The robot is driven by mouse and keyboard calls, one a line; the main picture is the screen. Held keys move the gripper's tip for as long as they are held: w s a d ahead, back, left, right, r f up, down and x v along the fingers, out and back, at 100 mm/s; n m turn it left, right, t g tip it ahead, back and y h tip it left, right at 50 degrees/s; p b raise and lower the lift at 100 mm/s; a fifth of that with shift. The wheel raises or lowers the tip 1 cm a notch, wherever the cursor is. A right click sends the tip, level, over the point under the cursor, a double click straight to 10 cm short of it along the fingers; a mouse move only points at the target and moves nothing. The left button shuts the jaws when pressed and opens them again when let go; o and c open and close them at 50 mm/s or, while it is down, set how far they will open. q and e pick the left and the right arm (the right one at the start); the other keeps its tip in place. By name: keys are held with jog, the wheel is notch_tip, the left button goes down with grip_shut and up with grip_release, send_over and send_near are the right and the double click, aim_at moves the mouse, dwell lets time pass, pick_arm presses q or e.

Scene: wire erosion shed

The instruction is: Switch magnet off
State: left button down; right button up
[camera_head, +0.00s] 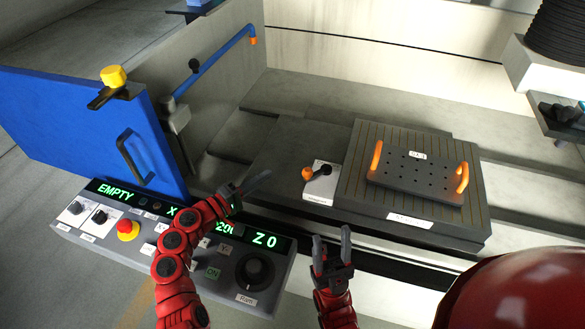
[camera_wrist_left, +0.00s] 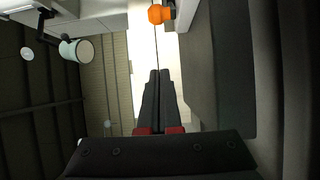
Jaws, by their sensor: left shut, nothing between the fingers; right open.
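The magnet switch is a black lever with an orange knob (camera_head: 307,174) on a white plate (camera_head: 318,198), left of the striped magnet plate (camera_head: 351,193). The lever lies across the plate, its orange end to the left. In the left wrist view an orange knob (camera_wrist_left: 156,14) shows at the top, beyond the fingertips. My left gripper (camera_head: 268,175) is shut and empty, to the left of the knob and apart from it; it also shows in the left wrist view (camera_wrist_left: 160,74). My right gripper (camera_head: 331,236) is open and empty, in front of the machine bed.
A dark perforated plate (camera_head: 413,178) with two orange handles lies on the magnet plate. The control panel (camera_head: 275,268), with display, buttons and a red knob (camera_head: 128,229), is at the front left. A blue door (camera_head: 75,115) stands open at left.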

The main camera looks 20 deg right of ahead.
aim_at(318, 170)
pick_arm(q)
jog(key=shift+w+d, duration=0.1)
jog(key=shift+d, duration=0.3)
jog(key=p+x, duration=0.1)
jog(key=x, duration=0.8)
jog(key=shift+w, duration=0.1)
jog(key=shift+s+d+r+p, duration=0.1)
jog(key=shift+s+p, duration=0.5)
jog(key=shift+s+d+r+p, duration=0.1)
jog(key=shift+s+p, duration=0.45)
jog(key=shift+s, duration=0.05)
jog(key=shift+s+f+p, duration=0.1)
jog(key=shift+s+p, duration=0.2)
jog(key=shift+s, duration=0.3)
jog(key=shift+s+f, duration=0.1)
jog(key=shift+s, duration=0.05)
jog(key=shift+s+d, duration=0.1)
jog(key=shift+s, duration=0.25)
